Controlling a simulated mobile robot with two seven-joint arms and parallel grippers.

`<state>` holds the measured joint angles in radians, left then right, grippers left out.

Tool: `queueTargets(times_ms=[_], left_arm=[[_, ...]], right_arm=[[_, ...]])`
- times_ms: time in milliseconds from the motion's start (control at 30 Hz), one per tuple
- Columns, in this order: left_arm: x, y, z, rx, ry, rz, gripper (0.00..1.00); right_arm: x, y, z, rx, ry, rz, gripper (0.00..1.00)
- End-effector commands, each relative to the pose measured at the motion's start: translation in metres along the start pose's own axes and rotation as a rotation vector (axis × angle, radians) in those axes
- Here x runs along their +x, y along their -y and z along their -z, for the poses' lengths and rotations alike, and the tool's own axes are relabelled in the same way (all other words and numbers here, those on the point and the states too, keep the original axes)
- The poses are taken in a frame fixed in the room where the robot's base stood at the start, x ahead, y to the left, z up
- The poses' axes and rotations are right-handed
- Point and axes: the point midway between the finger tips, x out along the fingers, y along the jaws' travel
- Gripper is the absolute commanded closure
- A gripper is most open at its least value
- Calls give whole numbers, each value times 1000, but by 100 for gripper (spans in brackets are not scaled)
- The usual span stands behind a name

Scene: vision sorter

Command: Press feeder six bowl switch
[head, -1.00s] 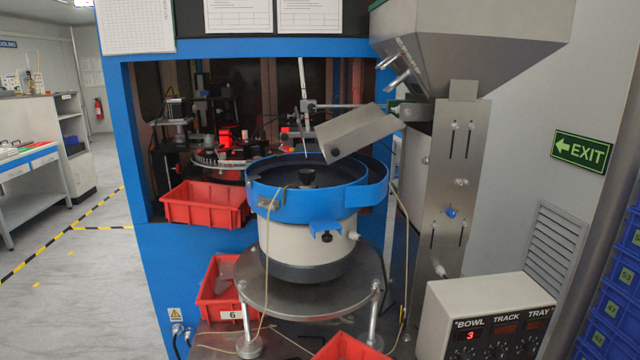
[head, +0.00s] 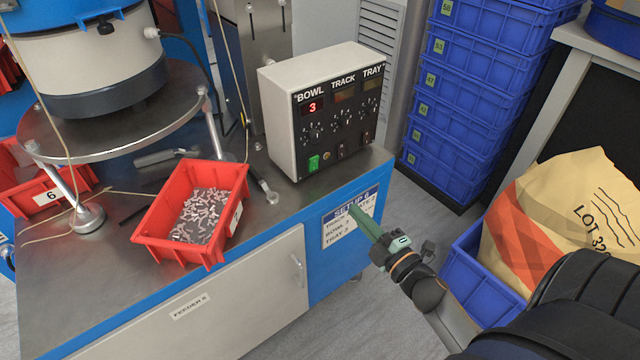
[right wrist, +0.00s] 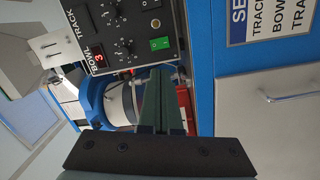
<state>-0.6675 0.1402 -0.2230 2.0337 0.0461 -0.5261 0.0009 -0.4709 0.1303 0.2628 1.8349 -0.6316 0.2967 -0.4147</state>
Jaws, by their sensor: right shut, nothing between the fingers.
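The feeder control box (head: 322,110) stands on the bench with columns marked BOWL, TRACK and TRAY. The bowl display (head: 312,107) reads a red 3; the other two displays look dark. The bowl switch (head: 314,162) is a green rocker below the bowl dial. It also shows in the right wrist view (right wrist: 160,43), past my fingertips. My right gripper (head: 354,210) is shut and empty, with green fingers, in front of the setup label and to the lower right of the switch, apart from it. My right fingers show in the wrist view too (right wrist: 157,72). My left gripper is out of view.
A red bin of small parts (head: 153,222) sits on the bench left of the box. The bowl feeder (head: 90,60) stands behind it. The setup label (head: 340,232) is on the bench front. Stacked blue crates (head: 450,110) and a paper lot bag (head: 570,215) stand at right.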

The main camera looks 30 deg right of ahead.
Motion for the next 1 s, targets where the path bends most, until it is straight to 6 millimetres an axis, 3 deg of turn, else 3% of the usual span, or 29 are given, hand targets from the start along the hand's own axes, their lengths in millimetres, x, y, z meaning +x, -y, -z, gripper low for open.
queueTargets(times_ms=[100, 300, 733, 867, 1000], left_arm=[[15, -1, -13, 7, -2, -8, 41], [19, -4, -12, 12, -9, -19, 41], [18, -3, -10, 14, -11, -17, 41], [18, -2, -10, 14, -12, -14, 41], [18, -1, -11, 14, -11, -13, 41]], right_arm=[[4, 5, -12, -158, -44, -48, 100], [5, 1, -16, -290, -83, -78, 100], [8, -1, -16, -301, -87, -81, 100], [20, -2, -14, -299, -88, -82, 100], [46, -4, -12, -300, -88, -83, 100]])
